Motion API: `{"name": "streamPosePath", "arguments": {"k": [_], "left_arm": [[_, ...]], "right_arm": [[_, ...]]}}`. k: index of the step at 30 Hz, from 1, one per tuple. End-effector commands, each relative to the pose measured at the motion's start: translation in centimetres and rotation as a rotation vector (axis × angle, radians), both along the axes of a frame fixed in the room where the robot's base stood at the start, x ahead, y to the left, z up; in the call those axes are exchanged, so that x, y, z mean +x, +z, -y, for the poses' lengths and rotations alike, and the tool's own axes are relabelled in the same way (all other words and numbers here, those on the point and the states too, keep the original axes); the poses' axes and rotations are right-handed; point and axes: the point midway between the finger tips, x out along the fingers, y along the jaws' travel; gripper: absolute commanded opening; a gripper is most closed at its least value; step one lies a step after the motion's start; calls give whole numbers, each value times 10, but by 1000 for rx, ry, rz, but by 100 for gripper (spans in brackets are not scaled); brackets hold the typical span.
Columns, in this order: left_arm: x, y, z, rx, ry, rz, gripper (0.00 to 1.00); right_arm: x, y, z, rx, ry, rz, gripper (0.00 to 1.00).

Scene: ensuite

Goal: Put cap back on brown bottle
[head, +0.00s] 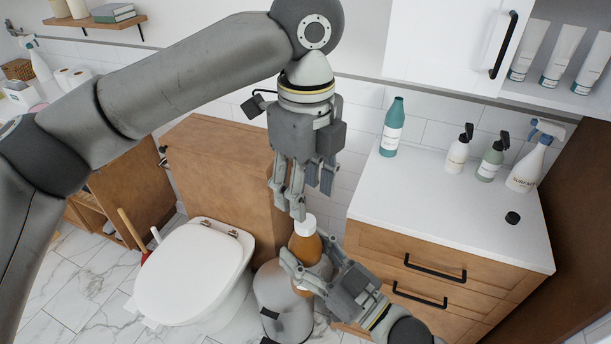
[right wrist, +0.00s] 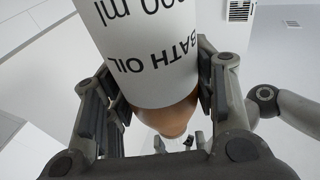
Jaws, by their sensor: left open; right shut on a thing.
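The brown bottle (head: 305,249) is in my right gripper (head: 311,272), low in front of the counter. In the right wrist view the bottle has a white label (right wrist: 150,60) reading BATH OIL, and a brown tapering end. The right fingers stand on both sides of it. My left gripper (head: 300,203) is open, pointing down just above the white end. I cannot tell if it touches. A small black cap-like piece (head: 512,217) lies on the counter at right.
The white counter (head: 450,218) holds a teal bottle (head: 392,128), two pump bottles and a spray bottle (head: 530,160) along the back. Its front is mostly clear. A toilet (head: 190,265) stands at left. A grey bin (head: 280,298) is below the held bottle.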

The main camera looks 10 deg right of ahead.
Motion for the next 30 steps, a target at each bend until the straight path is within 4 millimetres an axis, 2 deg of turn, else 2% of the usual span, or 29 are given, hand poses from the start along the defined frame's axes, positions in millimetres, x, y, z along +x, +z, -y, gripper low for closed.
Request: {"name": "streamPosePath", "arguments": {"k": [18, 24, 30], "left_arm": [[1, 12, 0, -4, 1120, 6, 47], [1, 14, 0, -4, 1379, 6, 47], [1, 15, 1, -5, 1491, 6, 47]], "right_arm": [[0, 2, 0, 2, 1, 5, 0], [0, 2, 0, 2, 1, 5, 0], [0, 2, 0, 2, 1, 5, 0]]}}
